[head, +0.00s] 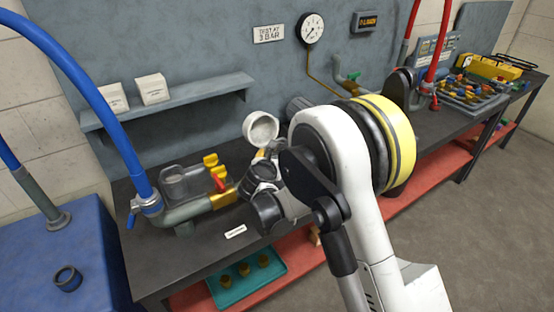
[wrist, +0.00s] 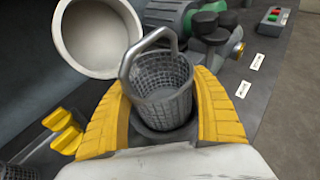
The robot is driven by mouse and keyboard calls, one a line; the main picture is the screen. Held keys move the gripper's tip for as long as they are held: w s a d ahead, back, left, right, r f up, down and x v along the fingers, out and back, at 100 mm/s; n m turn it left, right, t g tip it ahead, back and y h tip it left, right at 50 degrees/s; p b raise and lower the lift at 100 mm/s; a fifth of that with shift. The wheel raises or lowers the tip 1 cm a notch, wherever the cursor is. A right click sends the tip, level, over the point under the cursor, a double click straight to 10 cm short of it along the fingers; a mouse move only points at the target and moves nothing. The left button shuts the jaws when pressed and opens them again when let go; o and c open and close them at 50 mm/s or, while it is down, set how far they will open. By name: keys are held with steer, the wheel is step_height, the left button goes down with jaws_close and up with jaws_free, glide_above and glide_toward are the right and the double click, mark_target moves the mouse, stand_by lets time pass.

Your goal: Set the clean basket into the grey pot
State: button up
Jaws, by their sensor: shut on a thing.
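My gripper (wrist: 163,92) is shut on a grey mesh basket (wrist: 160,78) with a looped handle, its yellow fingers on either side. The basket's open top faces the wrist camera. A pale grey, round, open pot (wrist: 98,38) is beyond the basket at the upper left in the wrist view. A pale open vessel (head: 262,128), apparently the same pot, shows just above my gripper (head: 264,184) in the head view. It looks empty in the wrist view, and the basket is outside it. In the head view my arm hides most of the basket.
A pipe fitting with yellow handles (head: 211,165) and a red lever stands left of my gripper. A blue hose (head: 90,95) rises from it. A shelf (head: 170,100) with two white boxes is behind. A control box (wrist: 273,16) and white labels are at right.

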steer(key=shift+r, duration=0.1)
steer(key=shift+f+b, duration=0.5)
steer(key=shift+f, duration=0.15)
steer(key=o, duration=1.3)
